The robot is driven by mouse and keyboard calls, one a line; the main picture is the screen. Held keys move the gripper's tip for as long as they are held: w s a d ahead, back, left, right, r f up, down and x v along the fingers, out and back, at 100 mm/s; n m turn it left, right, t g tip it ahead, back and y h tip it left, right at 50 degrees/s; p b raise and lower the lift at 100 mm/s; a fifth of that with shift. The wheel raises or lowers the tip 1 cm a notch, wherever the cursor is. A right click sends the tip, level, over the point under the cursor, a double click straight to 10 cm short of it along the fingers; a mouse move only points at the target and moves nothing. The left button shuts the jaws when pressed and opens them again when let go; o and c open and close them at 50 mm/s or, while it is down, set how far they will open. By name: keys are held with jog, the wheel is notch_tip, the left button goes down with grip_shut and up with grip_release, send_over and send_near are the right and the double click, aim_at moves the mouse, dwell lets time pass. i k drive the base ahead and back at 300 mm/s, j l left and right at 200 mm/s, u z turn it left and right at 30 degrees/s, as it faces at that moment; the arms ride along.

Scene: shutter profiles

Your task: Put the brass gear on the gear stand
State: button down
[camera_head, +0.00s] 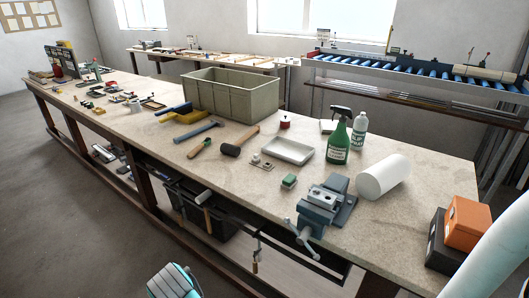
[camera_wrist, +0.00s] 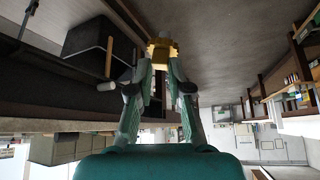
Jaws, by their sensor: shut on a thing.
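In the wrist view my gripper (camera_wrist: 161,66) is shut on the brass gear (camera_wrist: 162,48), a yellow toothed piece held between the fingertips. The gear is off the bench, with grey floor behind it. Only part of the gear shows; the fingers cover its sides. In the head view a teal part of my arm shows at the bottom edge, and the gear is not visible there. I cannot pick out the gear stand for sure among the small items on the long workbench (camera_head: 330,228).
A vise (camera_head: 322,200), white roll (camera_head: 383,177), spray bottle (camera_head: 339,138), shallow tray (camera_head: 288,151) and mallet (camera_head: 240,141) lie on the near bench. A large grey crate (camera_head: 228,97) stands behind. Orange box (camera_head: 466,222) is at the right end. Floor at left is clear.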

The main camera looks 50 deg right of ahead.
aim_at(262, 163)
jog(key=i+j+z, duration=0.35)
jog(key=i, duration=0.25)
jog(key=i+j+z, duration=0.35)
jog(key=i+j, duration=0.2)
jog(key=j, duration=0.15)
jog(key=i+j+z, duration=0.35)
jog(key=j, duration=0.45)
jog(key=j+z, duration=0.2)
jog(key=j, duration=0.2)
jog(key=i, duration=0.05)
